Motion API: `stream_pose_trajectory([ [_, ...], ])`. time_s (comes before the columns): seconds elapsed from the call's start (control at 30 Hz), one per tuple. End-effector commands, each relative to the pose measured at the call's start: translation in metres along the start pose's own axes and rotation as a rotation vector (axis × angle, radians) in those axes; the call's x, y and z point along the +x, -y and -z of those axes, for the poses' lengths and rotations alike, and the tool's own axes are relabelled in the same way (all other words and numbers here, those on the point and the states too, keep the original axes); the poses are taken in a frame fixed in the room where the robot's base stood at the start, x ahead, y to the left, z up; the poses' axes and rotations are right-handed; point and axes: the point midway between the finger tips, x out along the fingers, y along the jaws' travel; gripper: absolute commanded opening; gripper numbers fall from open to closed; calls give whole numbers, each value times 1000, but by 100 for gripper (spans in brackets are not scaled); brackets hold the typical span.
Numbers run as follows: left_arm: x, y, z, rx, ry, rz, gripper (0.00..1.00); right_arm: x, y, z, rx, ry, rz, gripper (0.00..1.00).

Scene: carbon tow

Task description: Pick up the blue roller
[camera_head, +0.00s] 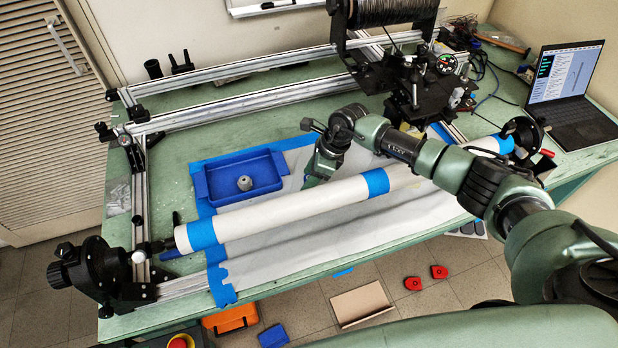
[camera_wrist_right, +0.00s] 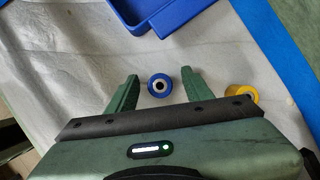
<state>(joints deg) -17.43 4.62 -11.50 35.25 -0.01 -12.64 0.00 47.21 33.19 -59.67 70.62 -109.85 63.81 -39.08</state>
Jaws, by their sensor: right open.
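The blue roller (camera_wrist_right: 159,86) shows in the right wrist view as a small blue cylinder seen end-on, with a pale ring and a dark hole in its middle. It is on the white sheet (camera_wrist_right: 60,70). My right gripper (camera_wrist_right: 162,80) is open, with one green finger on each side of the roller and a gap on both sides. In the head view my right gripper (camera_head: 322,168) is low over the sheet behind the long white tube. The blue roller is hidden there. My left gripper is not in view.
A yellow roller (camera_wrist_right: 243,94) is right of my fingers. A blue tray (camera_head: 213,190) holding a grey metal piece (camera_head: 244,183) is to the left. The long white tube (camera_head: 290,207) with blue bands runs in front. A black spool machine (camera_head: 408,75) stands behind.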

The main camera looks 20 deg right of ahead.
Motion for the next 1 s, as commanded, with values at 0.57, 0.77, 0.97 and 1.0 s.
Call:
stream_pose_trajectory([
  [0.57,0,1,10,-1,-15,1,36,2,0,0,0,1,0,0],
  [0.77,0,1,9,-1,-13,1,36,0,0,-1,0,1,1,0],
  [0.97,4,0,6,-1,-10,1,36,-15,1,-7,-2,2,2,0],
  [1.0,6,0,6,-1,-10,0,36,-22,2,-10,-3,4,4,0],
])
